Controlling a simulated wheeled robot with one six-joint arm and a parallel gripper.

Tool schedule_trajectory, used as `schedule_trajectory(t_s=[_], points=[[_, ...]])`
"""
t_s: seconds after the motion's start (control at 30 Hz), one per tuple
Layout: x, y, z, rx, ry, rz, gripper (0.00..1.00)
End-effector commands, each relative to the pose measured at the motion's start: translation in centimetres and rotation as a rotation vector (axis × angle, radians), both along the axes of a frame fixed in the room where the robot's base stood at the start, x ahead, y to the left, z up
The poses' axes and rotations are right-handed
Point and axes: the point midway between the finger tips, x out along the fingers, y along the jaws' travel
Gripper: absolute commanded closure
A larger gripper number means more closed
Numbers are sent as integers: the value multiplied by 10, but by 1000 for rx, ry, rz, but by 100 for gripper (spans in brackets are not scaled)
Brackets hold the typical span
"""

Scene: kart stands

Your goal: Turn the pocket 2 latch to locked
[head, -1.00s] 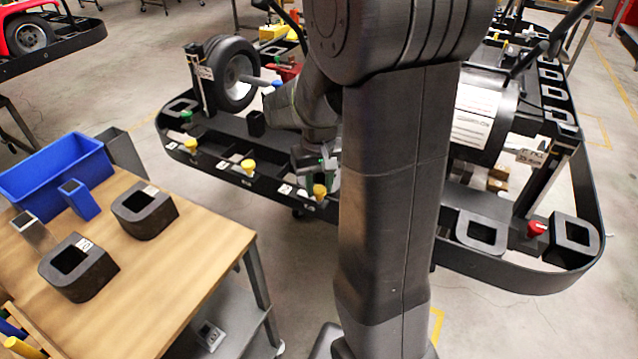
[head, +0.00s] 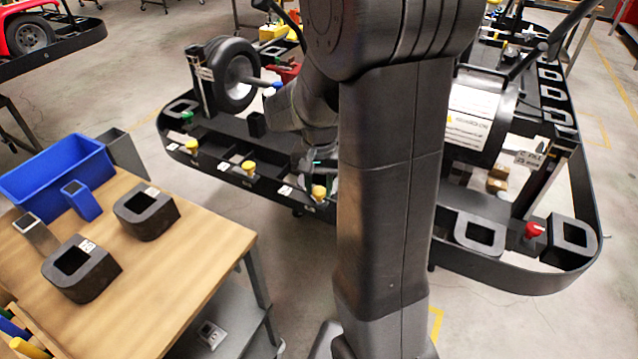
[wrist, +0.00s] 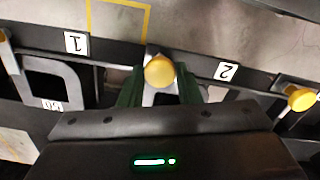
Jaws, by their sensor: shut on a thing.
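A yellow round latch knob (wrist: 159,71) sits between the two green fingers of my gripper (wrist: 160,88) in the wrist view, and the fingers are shut on it. A white label reading 2 (wrist: 227,72) is just right of the knob, and a label reading 1 (wrist: 75,43) is farther left. In the head view the yellow knob (head: 319,192) shows at the front rail of the kart stand (head: 262,186), with my gripper over it and partly hidden by my arm. The knob's pointing direction is hard to read.
Another yellow knob (wrist: 301,99) is at the right of the wrist view. In the head view, yellow knobs (head: 248,167) and a green one (head: 187,117) line the rail. A wooden table (head: 190,265) with black blocks and a blue bin (head: 55,172) stands at left.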

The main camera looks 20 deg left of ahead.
Motion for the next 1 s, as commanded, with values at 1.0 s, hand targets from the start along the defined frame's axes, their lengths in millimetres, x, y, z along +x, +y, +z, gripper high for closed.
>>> schedule_trajectory(t_s=[1.0], points=[[1,0,1,1,-1,-913,92]])
